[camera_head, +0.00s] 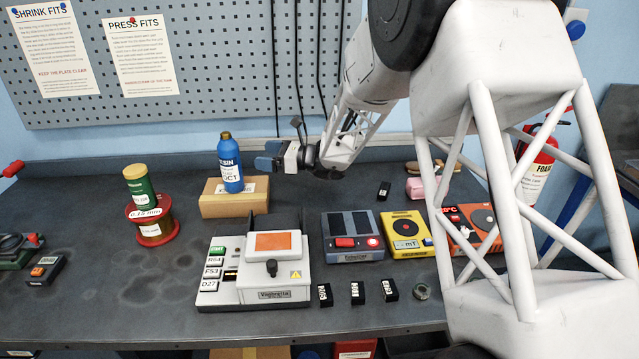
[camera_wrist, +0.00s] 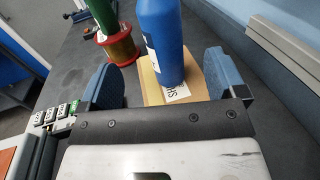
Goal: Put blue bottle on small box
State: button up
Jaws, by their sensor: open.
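The blue bottle (camera_head: 230,163) stands upright on the small tan box (camera_head: 222,205) at the back left of the bench in the head view. In the wrist view the bottle (camera_wrist: 160,42) rises from the box (camera_wrist: 153,92), beyond and between my fingers. My gripper (camera_head: 268,157) is open, just right of the bottle at about its height. In the wrist view my gripper (camera_wrist: 163,78) has a blue pad on each side and nothing held between them.
A green can (camera_head: 139,186) stands on a red-and-copper spool (camera_head: 153,222) left of the box. A white control unit (camera_head: 255,275) sits in front of it. A dark device (camera_head: 353,237) and a yellow meter (camera_head: 406,233) stand to the right.

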jog(key=s+d+r+n+g+h, duration=0.1)
jog(key=s+d+r+n+h, duration=0.15)
jog(key=s, duration=0.45)
jog(key=s+d+r+n+g+h, duration=0.2)
jog(key=s+n, duration=0.2)
jog(key=s, duration=0.4)
jog(key=s+d+r+n+g+h, duration=0.1)
jog(key=s+d+r+n+h, duration=0.15)
jog(key=s, duration=0.45)
jog(key=s+d+n+t+h, duration=0.1)
jog(key=s+d+n+h, duration=0.4)
jog(key=s+d, duration=0.4)
jog(key=s+d+n+t+h, duration=0.1)
jog(key=s+d+n+h, duration=0.4)
jog(key=s+d, duration=0.5)
jog(key=s+n, duration=0.1)
jog(key=s, duration=0.7)
jog(key=shift+s+t+h, duration=0.25)
jog(key=shift+t+h, duration=0.05)
jog(key=shift+h, duration=0.1)
